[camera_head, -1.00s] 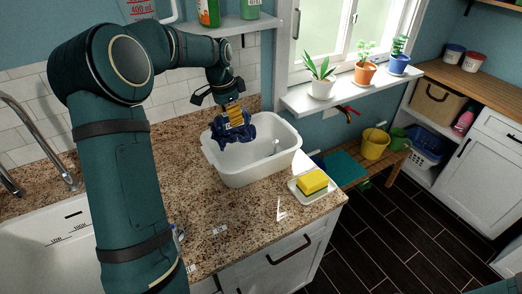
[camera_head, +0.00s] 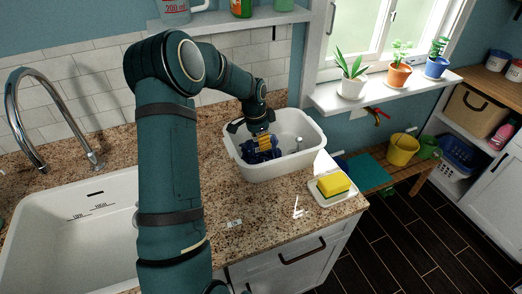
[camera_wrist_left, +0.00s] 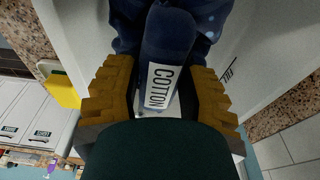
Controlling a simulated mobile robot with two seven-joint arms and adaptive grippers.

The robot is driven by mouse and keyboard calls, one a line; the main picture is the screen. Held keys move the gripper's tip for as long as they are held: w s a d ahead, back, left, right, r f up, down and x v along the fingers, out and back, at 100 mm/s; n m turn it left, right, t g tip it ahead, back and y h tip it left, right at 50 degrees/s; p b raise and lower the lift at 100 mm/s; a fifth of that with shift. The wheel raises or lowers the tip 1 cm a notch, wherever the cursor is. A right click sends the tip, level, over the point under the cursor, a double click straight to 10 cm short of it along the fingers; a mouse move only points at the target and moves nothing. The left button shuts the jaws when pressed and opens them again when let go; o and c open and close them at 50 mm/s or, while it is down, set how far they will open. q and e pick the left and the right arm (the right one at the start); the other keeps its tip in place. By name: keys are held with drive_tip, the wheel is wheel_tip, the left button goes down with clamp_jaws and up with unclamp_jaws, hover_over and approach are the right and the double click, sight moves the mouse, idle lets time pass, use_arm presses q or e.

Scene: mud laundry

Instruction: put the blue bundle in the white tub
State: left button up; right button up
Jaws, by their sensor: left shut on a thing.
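The blue bundle (camera_head: 262,153) is dark blue cloth. In the left wrist view the bundle (camera_wrist_left: 168,36) has a white band reading "COTTON". My left gripper (camera_head: 264,140) has yellow finger pads and is shut on the bundle, with a pad on each side of it in the left wrist view (camera_wrist_left: 160,95). The white tub (camera_head: 272,173) stands on the granite counter. The bundle is inside the tub's outline, low between its walls; I cannot tell whether it touches the floor of the tub. My right gripper is not in view.
A yellow sponge (camera_head: 333,183) lies on a white dish right of the tub, near the counter's edge. A white sink (camera_head: 75,235) with a tall tap (camera_head: 50,110) is at the left. Potted plants stand on the sill. The counter in front of the tub is mostly clear.

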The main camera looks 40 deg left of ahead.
use_arm(q)
drive_tip(key=shift+f, duration=2.3)
drive_tip(key=shift+f, duration=0.1)
drive_tip(key=o, duration=1.1)
drive_tip(key=shift+o, duration=0.2)
